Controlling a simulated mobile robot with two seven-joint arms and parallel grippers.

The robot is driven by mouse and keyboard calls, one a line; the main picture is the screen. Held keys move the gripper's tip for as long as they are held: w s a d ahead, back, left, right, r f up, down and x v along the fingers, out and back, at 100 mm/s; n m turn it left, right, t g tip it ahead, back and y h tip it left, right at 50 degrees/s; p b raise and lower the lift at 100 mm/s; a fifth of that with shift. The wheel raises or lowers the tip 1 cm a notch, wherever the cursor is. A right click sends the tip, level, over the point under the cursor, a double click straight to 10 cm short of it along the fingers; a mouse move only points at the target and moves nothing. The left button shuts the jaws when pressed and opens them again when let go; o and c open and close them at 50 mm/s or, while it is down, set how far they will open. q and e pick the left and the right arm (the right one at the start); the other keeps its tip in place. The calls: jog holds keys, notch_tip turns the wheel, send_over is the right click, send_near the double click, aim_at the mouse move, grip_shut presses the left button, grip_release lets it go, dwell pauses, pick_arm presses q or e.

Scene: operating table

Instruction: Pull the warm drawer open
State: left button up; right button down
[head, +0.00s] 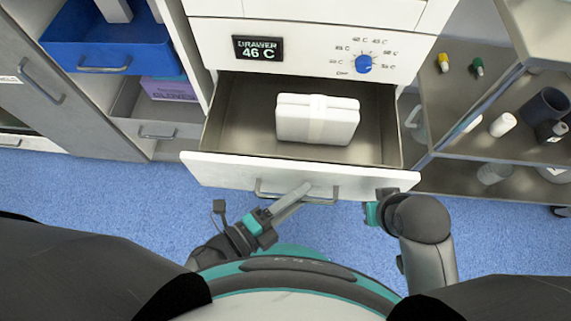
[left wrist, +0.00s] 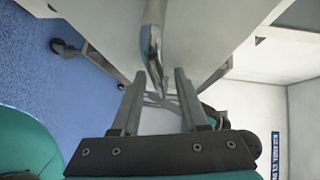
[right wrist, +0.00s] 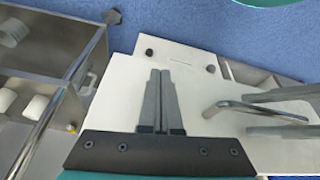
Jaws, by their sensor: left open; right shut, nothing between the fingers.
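The warm drawer (head: 230,169) stands pulled out below a panel whose display (head: 258,48) reads "DRAWER 46 C". A white strapped pack (head: 292,118) lies inside it. Its grey bar handle (head: 332,197) is on the front, and it also shows in the left wrist view (left wrist: 153,55) and the right wrist view (right wrist: 250,103). My left gripper (head: 302,190) is open at the handle, with the bar between or just before its fingertips (left wrist: 159,72). Whether they touch is unclear. My right gripper (right wrist: 159,72) is shut and empty, near the drawer front's right end.
A blue bin (head: 110,50) sits in the shelf at left, above a lower open drawer (head: 160,132). A metal shelf unit (head: 470,165) with bottles and cups stands at right.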

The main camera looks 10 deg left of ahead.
pick_arm(q)
jog(key=shift+s+a, duration=0.25)
jog(key=p+v, duration=0.3)
jog(key=v, duration=1.1)
jog(key=shift+s+a, duration=0.2)
jog(key=shift+s, duration=0.05)
pick_arm(e)
notch_tip(320, 180, down, 7)
jog(key=s+g, duration=0.1)
jog(key=s, duration=0.1)
pick_arm(q)
jog(key=shift+r, duration=0.1)
pick_arm(e)
jog(key=shift+d, duration=0.1)
